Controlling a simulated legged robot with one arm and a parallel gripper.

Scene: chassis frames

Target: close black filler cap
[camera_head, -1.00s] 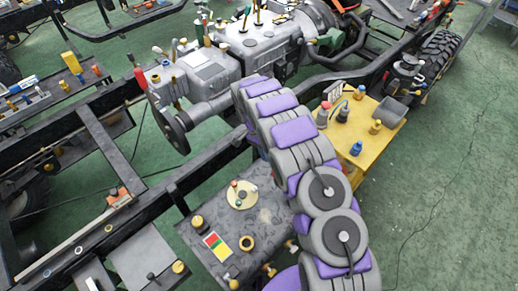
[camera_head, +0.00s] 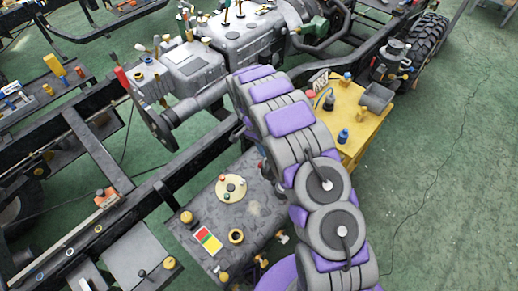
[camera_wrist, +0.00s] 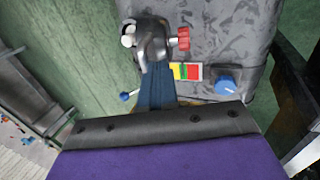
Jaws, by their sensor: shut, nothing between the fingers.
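In the wrist view, my gripper (camera_wrist: 160,127) shows as a purple body with a black front edge. It is shut and empty. In the head view my arm hides the gripper.
A yellow bench (camera_head: 372,118) stands to the right. Black frame rails (camera_head: 150,190) and a grey engine (camera_head: 195,68) lie left and behind. The green floor (camera_head: 440,210) at right is clear.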

